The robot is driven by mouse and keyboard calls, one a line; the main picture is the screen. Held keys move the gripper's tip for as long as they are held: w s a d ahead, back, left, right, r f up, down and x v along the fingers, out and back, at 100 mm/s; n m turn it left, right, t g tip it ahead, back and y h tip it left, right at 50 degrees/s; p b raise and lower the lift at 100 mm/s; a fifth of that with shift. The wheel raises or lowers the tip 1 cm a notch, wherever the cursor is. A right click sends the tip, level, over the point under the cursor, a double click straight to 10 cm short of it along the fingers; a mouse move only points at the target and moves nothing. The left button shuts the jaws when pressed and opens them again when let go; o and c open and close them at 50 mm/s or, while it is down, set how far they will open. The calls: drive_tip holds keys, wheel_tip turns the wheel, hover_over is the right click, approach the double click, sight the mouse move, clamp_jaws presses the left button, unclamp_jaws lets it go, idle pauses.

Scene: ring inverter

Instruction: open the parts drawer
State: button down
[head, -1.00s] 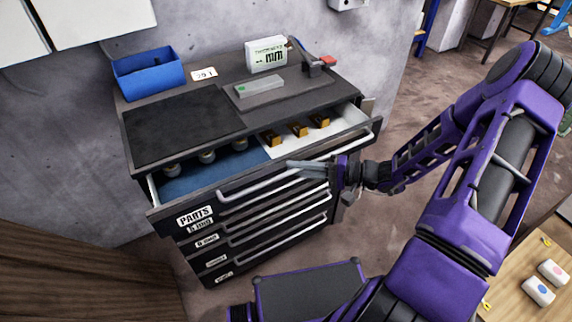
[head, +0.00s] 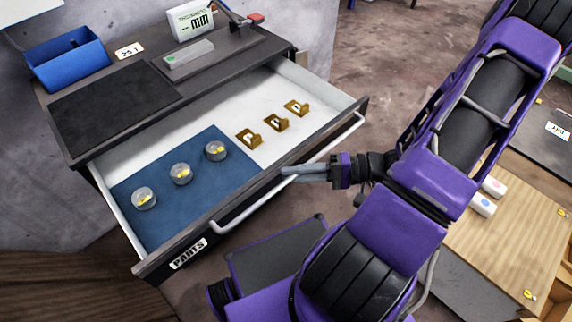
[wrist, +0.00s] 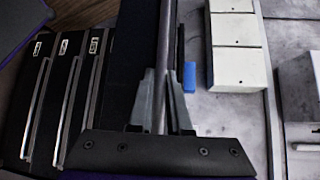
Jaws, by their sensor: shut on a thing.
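The parts drawer (head: 188,252), the top drawer of a dark cabinet, stands pulled well out. Its label reads PARTS. Its long bar handle (head: 243,210) runs along the front. My gripper (head: 290,172) is shut on the handle near its middle. In the wrist view the handle bar (wrist: 163,60) passes between the two fingers (wrist: 163,105). Inside the drawer, three round clear-lidded containers (head: 181,174) sit on a blue mat (head: 165,208). Three brass-coloured brackets (head: 276,122) lie on the white drawer floor (head: 215,112).
The cabinet top holds a blue bin (head: 70,62), a black mat (head: 115,105), a grey block (head: 188,55) and a white box (head: 190,20). A wooden-topped table (head: 500,240) stands at the right. Lower closed drawers (wrist: 75,100) show in the wrist view.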

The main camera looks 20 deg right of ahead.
drive_tip(key=shift+s+d, duration=0.1)
drive_tip(key=shift+s, duration=0.1)
drive_tip(key=c, duration=1.2)
unclamp_jaws()
drive_tip(key=shift+o, duration=0.2)
drive_tip(key=v, duration=1.7)
drive_tip(key=shift+d, duration=0.25)
